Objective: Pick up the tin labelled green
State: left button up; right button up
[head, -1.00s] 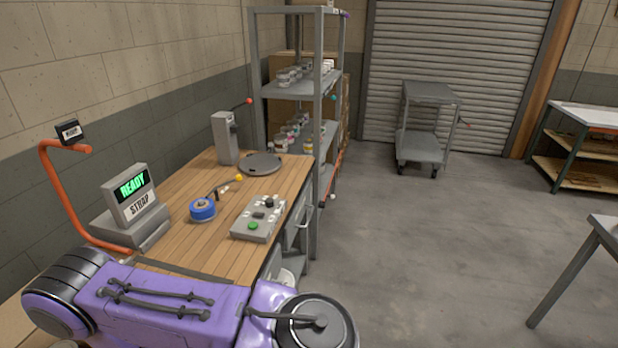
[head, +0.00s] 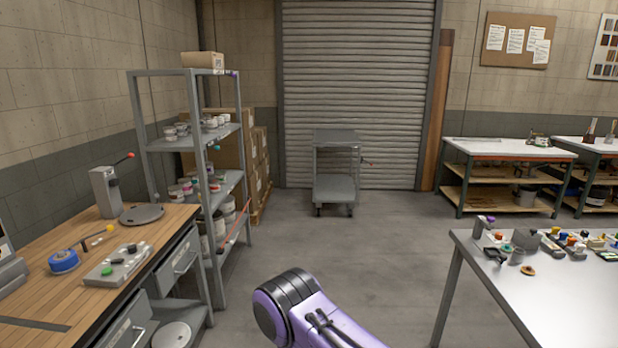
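A grey metal rack (head: 134,120) stands left of centre against the wall. Small white tins (head: 210,123) sit on its upper shelf, several more tins (head: 187,186) with coloured markings are on the middle shelf, and larger pails (head: 221,226) are lower down. The labels are too small to read, so I cannot tell which tin is labelled green. Neither gripper is in view; only a purple link of my own arm shows at the bottom.
A wooden bench (head: 100,225) with a blue tape roll (head: 63,261) and a control box (head: 118,266) is at left. A grey cart (head: 334,190) stands before the shutter. Open floor lies between.

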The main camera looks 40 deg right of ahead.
aim_at(221, 175)
jog(key=z, duration=0.75)
jog(key=i, duration=0.55)
jog(key=z, duration=0.8)
jog(key=i, duration=1.1)
jog(key=u, duration=0.35)
jog(key=i, duration=1.25)
jog(key=u, duration=0.2)
jog(key=k, duration=0.55)
jog(key=z, duration=1)
jog(key=i, duration=1.9)
jog(key=u, duration=0.25)
jog(key=i, duration=1.05)
jog(key=u, duration=0.6)
